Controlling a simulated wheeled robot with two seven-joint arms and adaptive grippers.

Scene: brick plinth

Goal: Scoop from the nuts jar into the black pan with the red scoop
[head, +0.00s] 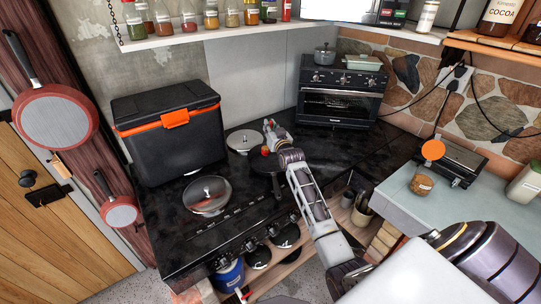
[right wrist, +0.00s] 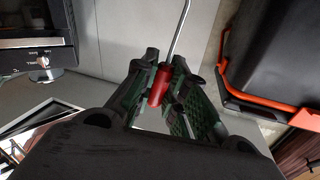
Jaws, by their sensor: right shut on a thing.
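My right gripper (head: 268,136) is over the stove in the head view, above the black pan (head: 262,167), which the gripper and arm partly cover. It is shut on the red handle of the scoop (head: 265,151). In the right wrist view, the red scoop (right wrist: 160,86) sits between the fingers of my right gripper (right wrist: 163,88), its thin metal rod running up out of the frame. The scoop's bowl cannot be made out. The nuts jar (head: 422,184), small with brown contents, stands on the grey counter at right. My left gripper is not in view.
A lidded pan (head: 207,195) and another silver lid (head: 244,140) are on the black stove top (head: 175,235). A black cooler with an orange latch (head: 170,130) stands at left. A toaster oven (head: 342,98) stands behind. An orange disc (head: 433,150) is near the jar.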

